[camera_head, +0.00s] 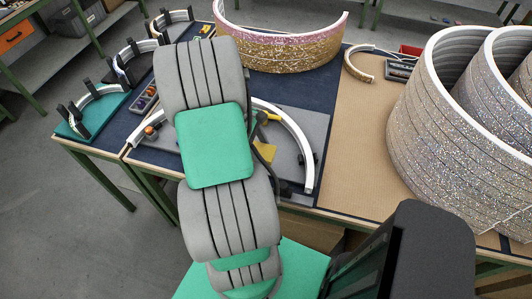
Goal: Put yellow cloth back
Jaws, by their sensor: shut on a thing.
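A yellow piece (266,152), likely the yellow cloth, shows just right of my arm, over the grey board (288,170) on the near part of the table. My arm covers part of its left side, so its full shape is hidden. My grey and green arm rises through the middle of the view. My gripper is hidden behind it, so I cannot see its fingers or whether it touches the cloth.
A white arc (297,140) curves over the grey board. A pink-gold glitter arc (280,48) stands at the back. Large glitter cylinders (425,130) fill the right. Smaller arcs (100,98) on stands line the left. Brown matting (365,150) is clear at centre right.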

